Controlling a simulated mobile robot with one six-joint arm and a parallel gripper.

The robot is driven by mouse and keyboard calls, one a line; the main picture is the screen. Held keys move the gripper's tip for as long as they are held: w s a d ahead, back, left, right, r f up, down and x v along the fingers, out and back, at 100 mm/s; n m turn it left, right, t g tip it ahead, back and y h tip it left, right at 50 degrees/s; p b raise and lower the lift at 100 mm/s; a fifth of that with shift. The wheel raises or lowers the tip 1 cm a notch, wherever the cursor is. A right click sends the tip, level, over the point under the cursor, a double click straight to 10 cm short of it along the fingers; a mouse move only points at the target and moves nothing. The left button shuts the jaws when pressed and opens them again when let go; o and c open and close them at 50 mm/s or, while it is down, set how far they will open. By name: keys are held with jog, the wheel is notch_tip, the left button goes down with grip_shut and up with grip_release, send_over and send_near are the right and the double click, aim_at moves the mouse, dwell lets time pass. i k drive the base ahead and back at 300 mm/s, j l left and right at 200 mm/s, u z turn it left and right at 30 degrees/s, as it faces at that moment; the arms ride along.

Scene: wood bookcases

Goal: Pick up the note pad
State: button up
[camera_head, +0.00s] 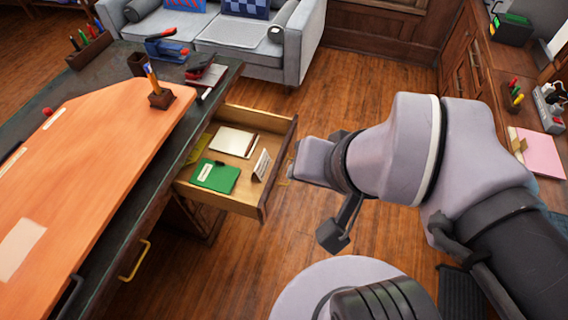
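The open desk drawer (238,203) holds several flat items, and I cannot tell for sure which is the note pad. A green pad or booklet with a white label (222,181) lies at the drawer's front left. A white pad-like item (234,141) lies flat behind it. A small whitish card-like item (261,165) leans near the drawer's front panel. My gripper (327,190) is outside the drawer, to its right, touching none of these. Its dark finger parts are spread wide and appear open, with nothing visible between them; the far one is partly hidden.
The dark desk with an orange top (95,150) fills the left. A pen holder (161,98), stapler-like items (205,75) and a pen tray (89,49) stand on it. A grey sofa (230,38) is behind. Wood floor (370,75) is clear beyond the drawer.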

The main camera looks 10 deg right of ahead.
aim_at(232, 141)
jog(key=i+l+u, duration=0.4)
jog(key=i, duration=0.2)
jog(key=i+l+u, duration=0.4)
jog(key=i, duration=0.15)
